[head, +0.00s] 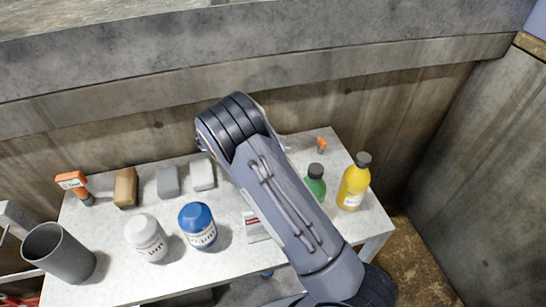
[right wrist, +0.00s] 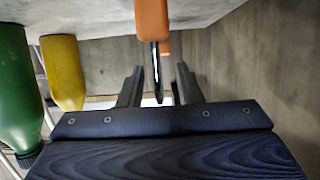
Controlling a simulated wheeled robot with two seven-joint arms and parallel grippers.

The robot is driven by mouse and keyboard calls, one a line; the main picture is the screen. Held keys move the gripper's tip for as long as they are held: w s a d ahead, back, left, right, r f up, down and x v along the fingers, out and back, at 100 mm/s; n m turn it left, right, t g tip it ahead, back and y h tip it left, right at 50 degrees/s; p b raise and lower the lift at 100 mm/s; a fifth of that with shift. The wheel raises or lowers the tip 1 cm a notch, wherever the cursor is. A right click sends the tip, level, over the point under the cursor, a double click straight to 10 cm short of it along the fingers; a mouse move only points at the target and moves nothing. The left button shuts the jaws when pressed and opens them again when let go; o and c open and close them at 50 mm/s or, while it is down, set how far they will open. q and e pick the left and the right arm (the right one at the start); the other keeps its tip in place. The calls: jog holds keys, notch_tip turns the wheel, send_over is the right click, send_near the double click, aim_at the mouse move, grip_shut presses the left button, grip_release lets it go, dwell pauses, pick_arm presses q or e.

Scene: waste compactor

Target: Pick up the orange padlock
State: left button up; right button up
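A small orange thing, seemingly the orange padlock (head: 321,145), is at the back right of the table, behind the green bottle. In the right wrist view, which appears upside down, its orange body (right wrist: 152,20) is at the top, with a thin dark metal part pointing down. My right gripper (right wrist: 158,86) is open, its two dark fingers apart with the metal part showing between them. I see no contact. More orange shows just behind it. In the head view my right arm hides most of that gripper. My left gripper is not in view.
The table (head: 120,280) also holds a green bottle (head: 315,185), a yellow bottle (head: 354,185), a blue-lidded jar (head: 197,228), a white jar (head: 147,238), several small blocks, a dark cup (head: 60,255) and another orange item (head: 72,181). Concrete walls rise behind and right.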

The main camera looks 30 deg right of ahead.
grip_shut()
jog(key=shift+r, duration=0.1)
dwell(0.3)
